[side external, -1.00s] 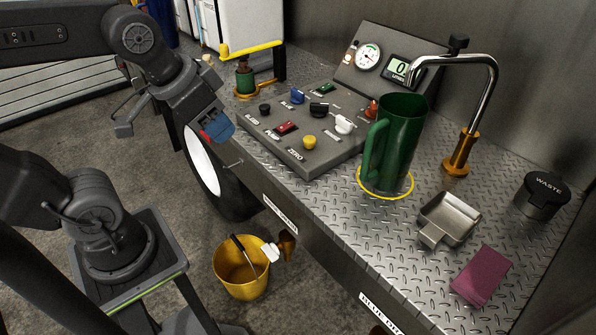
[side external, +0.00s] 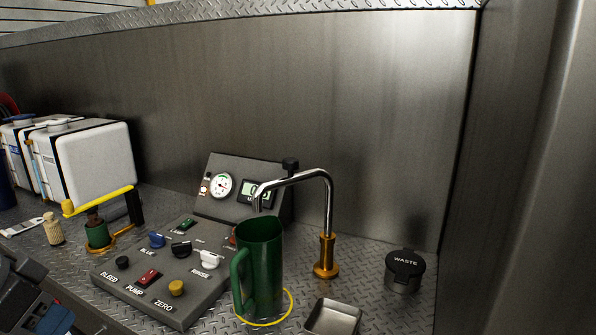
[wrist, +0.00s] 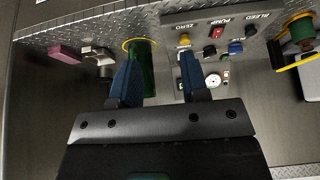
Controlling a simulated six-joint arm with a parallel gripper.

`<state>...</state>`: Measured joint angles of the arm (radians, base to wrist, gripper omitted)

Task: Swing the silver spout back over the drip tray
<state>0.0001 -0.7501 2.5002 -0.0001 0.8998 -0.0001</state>
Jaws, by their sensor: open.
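The silver spout (side external: 329,205) rises from a brass base (side external: 326,257) and curves left. Its outlet is over the mouth of the green jug (side external: 263,270), not the tray. The jug stands upright in a yellow ring and also shows in the wrist view (wrist: 149,70). The drip tray (side external: 333,318) is an empty-looking metal pan right of the jug, cut by the lower picture edge. My gripper (wrist: 160,78) is open, its blue fingers apart with nothing between them. In the side view it shows only partly at lower left, away from the spout. I cannot make out the spout in the wrist view.
A control panel (side external: 215,286) with several knobs lies left of the jug, with a gauge and display (side external: 221,186) behind. A black waste pot (side external: 404,270) stands at right. A yellow-handled pump (side external: 97,232) is at left.

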